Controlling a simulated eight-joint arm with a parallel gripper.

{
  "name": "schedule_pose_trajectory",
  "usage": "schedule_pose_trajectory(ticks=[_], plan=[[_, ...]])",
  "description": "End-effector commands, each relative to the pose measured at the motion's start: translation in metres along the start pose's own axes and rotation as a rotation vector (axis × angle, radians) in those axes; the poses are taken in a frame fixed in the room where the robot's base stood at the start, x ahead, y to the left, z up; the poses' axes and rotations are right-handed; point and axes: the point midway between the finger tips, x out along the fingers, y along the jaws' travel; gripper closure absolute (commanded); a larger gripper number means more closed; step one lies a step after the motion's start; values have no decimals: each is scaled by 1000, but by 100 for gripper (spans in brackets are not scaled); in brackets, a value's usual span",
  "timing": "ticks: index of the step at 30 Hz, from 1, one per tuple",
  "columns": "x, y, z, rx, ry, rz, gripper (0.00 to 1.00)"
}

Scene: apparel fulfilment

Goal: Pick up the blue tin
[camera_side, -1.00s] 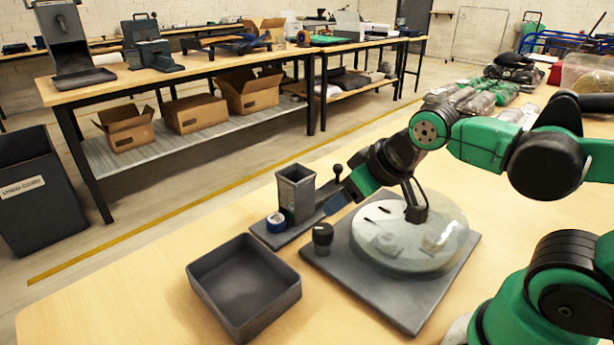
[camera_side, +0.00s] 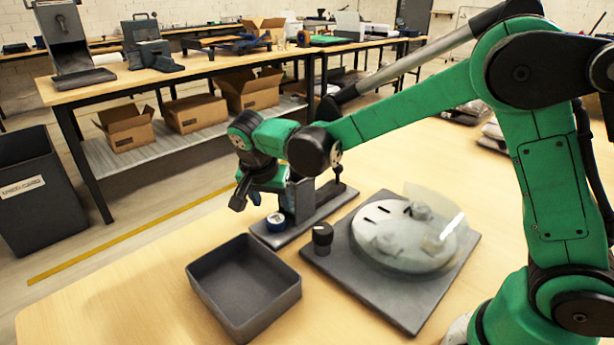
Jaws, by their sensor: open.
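The blue tin (camera_side: 276,223) is a small round tin with a pale top. It sits at the front end of the grey base plate of a square upright chute (camera_side: 297,197). My gripper (camera_side: 246,200) is in front of the chute, above and a little left of the tin in the picture. Its dark fingers point down and are apart from the tin. It is open with nothing seen between the fingers. My arm covers the top of the chute.
An empty grey tray (camera_side: 243,288) stands in front of the tin. To the right, a grey plate (camera_side: 398,312) carries a round slotted disc (camera_side: 408,235) with a clear cover, and a dark knob (camera_side: 322,236). The table's front left is clear.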

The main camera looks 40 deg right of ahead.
Motion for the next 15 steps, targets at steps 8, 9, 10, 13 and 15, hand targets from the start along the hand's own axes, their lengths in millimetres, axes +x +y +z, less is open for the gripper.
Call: schedule_pose_trajectory(ticks=[8,9,10,13,15], plan=[[26,-6,3,58,12,27,41],[32,-5,3,58,12,27,41],[37,-5,3,57,12,27,41],[50,-5,2,57,11,26,41],[57,-5,2,56,11,26,41]])
